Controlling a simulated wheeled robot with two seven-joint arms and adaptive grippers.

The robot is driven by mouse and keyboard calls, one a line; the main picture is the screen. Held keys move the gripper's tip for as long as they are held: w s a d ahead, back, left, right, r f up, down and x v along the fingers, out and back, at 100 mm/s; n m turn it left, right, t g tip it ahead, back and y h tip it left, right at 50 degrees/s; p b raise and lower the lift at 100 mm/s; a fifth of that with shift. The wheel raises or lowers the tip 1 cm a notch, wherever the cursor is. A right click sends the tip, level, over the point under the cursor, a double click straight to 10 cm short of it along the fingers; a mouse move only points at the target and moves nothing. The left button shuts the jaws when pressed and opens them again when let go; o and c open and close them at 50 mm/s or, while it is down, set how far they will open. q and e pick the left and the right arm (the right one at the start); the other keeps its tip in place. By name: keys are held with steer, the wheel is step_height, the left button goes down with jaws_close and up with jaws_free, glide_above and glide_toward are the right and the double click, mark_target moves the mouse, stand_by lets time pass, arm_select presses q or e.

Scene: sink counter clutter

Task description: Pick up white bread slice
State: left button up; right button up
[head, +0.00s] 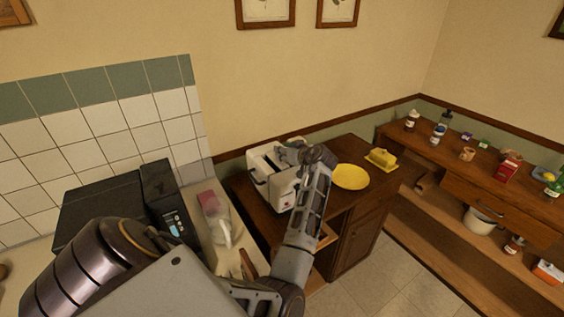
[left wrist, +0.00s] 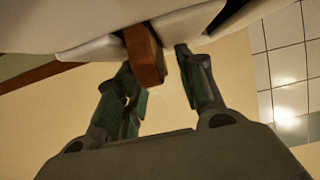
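A white toaster (head: 263,180) stands on the brown cabinet; part of it also shows at the top of the left wrist view (left wrist: 95,48). My left gripper (head: 303,153) is over the toaster's top in the head view. In the left wrist view its fingers (left wrist: 157,62) are apart, with a brown-edged piece (left wrist: 146,55) between them, sticking out of the white body. This looks like the bread slice seen edge-on. It is close to the left-hand finger, with a gap to the right-hand one. The gripper hides the slice in the head view. My right gripper is not in view.
A yellow plate (head: 351,177) and a yellow butter dish (head: 381,158) stand right of the toaster. A black machine (head: 160,205) and a clear bag (head: 214,218) are on the counter at left. A shelf (head: 464,181) at right holds several small items.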

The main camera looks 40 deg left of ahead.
arm_select(q)
steer(key=shift+d+r, duration=0.1)
steer(key=shift+d, duration=0.15)
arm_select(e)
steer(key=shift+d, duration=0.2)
arm_select(q)
steer(key=shift+a, duration=0.1)
steer(key=c, duration=0.8)
jaws_close()
step_height(320, 180, up, 8)
steer(key=shift+b, duration=0.95)
steer(key=shift+r, duration=1)
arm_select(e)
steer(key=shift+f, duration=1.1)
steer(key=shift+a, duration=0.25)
